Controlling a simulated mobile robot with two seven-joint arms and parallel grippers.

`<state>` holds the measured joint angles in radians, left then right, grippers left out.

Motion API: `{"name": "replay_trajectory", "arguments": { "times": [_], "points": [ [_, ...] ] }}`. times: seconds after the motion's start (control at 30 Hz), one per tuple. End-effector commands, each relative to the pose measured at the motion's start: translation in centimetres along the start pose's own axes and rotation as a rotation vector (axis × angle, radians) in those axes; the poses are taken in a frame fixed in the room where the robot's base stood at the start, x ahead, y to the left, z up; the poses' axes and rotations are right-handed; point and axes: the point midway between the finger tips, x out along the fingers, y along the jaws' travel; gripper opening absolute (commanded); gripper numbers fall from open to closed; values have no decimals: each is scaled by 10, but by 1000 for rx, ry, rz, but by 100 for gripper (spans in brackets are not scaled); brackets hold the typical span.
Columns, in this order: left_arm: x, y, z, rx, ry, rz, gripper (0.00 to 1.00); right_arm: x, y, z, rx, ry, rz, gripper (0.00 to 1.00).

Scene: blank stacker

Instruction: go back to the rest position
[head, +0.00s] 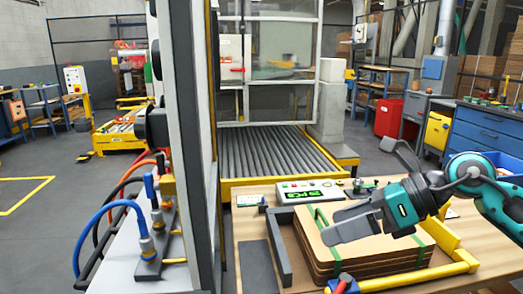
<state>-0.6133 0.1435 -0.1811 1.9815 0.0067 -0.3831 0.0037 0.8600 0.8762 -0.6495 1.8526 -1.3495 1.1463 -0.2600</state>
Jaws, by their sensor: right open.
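My right gripper (362,190), teal and dark grey, comes in from the right in the head view. Its two dark fingers are spread wide apart with nothing between them. It is above a stack of brown blanks (350,256) with green straps, and the lower finger overlaps the far part of the stack in the picture. I cannot tell how far above the stack it is. The stack lies within a frame of dark and yellow bars (445,238) on the wooden table (247,225). My left gripper is not in view.
A grey machine post (193,130) stands upright left of the table. Coloured hoses (108,212) rise beside it. A control box with a green display (308,191) sits at the table's back. Behind is a roller conveyor (275,150). A red-handled item (344,281) shows at the front.

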Motion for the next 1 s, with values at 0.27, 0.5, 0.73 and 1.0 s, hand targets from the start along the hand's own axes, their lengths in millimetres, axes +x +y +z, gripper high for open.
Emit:
{"name": "replay_trajectory", "arguments": {
  "times": [0.27, 0.5, 0.73, 1.0],
  "points": [
    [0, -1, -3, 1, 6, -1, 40, 27, 62, 62, 430, -652, 338, 100],
    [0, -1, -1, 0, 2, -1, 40, -5, 29, 60, 1040, -1156, 444, 100],
    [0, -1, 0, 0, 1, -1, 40, -15, -29, -33, 1750, -1520, 328, 100],
    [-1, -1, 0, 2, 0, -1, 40, 10, -22, -202, 2571, -1698, -104, 100]
  ]
}}
